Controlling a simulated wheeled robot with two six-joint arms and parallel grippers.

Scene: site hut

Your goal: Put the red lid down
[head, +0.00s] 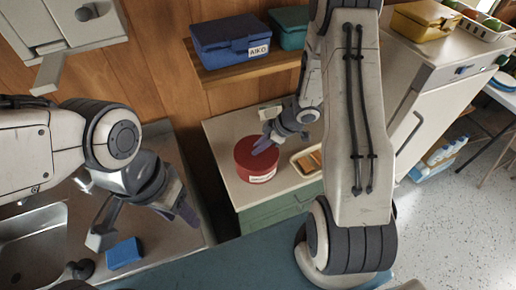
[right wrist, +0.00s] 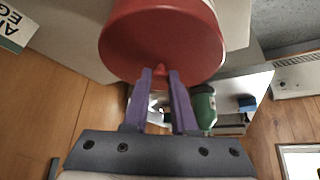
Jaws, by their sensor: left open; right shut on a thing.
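A round red tin (head: 256,172) with a white name label stands on the pale cabinet top. The red lid (head: 252,150) is over its top; I cannot tell whether it rests on the tin or sits just above it. My right gripper (head: 266,143) comes in from the right over the lid. In the right wrist view, the purple fingers (right wrist: 160,76) are shut on the small knob of the red lid (right wrist: 150,45). My left gripper (head: 182,211) is open and empty above the sink counter.
A blue sponge (head: 124,253) lies beside the sink (head: 30,243). A tray (head: 308,161) with orange-brown contents sits right of the tin on the cabinet top (head: 222,136). A blue lunch box (head: 231,40) and a teal box (head: 289,27) are on the shelf. A white fridge (head: 430,85) stands right.

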